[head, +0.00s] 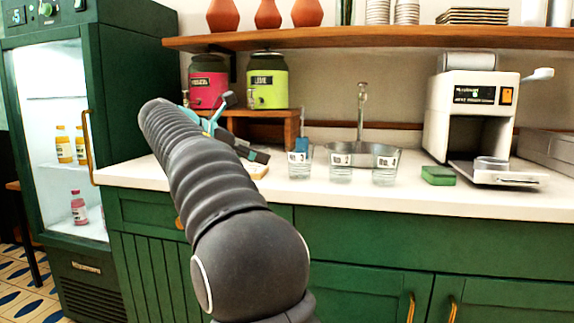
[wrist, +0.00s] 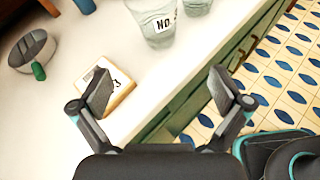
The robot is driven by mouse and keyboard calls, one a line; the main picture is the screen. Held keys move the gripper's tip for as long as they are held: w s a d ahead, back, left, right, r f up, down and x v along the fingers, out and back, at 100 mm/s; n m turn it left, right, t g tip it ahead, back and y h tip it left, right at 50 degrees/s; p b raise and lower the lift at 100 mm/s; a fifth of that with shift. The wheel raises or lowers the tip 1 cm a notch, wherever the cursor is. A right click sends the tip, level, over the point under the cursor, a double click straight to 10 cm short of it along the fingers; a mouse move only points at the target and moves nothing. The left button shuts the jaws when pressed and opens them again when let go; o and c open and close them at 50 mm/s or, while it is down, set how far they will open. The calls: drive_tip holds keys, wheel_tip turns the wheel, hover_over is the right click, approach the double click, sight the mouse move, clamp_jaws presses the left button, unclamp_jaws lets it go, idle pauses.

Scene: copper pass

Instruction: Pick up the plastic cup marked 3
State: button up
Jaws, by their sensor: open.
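Three clear plastic cups stand in a row on the white counter in the head view: a left cup (head: 300,171), a middle cup (head: 340,173) and a right cup (head: 386,174). Each has a white label; the middle one seems to read No. 2, and I cannot read the other numbers surely. A blue item shows at the left cup. My gripper (head: 245,128) is open, left of the cups and apart from them. In the wrist view its fingers (wrist: 160,90) are spread and empty, with a labelled cup (wrist: 157,30) beyond and part of another cup (wrist: 197,6).
A small pale block (wrist: 106,88) with dark marks lies near my left finger. A green sponge (head: 438,175) and a white machine (head: 470,115) stand right of the cups. A sink tap (head: 361,110) is behind. Red (head: 208,85) and green (head: 267,82) dispensers stand on a wooden stand.

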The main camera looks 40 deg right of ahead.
sight(287, 152)
drive_tip(key=shift+n+g+h, duration=0.4)
drive_tip(key=shift+g+h, duration=0.2)
drive_tip(key=shift+g, duration=0.1)
drive_tip(key=d, duration=0.3)
drive_tip(key=d+b, duration=0.1)
drive_tip(key=d, duration=0.2)
drive_tip(key=w+d+f, duration=0.1)
drive_tip(key=d, duration=0.2)
drive_tip(key=shift+d, duration=0.1)
drive_tip(key=shift+r+b+x, duration=0.15)
drive_tip(key=shift+b+x, duration=0.2)
drive_tip(key=shift+x, duration=1)
drive_tip(key=shift+r+b+x, duration=0.1)
drive_tip(key=shift+b+x, duration=0.2)
drive_tip(key=shift+x, duration=1)
drive_tip(key=shift+s, duration=0.15)
drive_tip(key=c, duration=0.7)
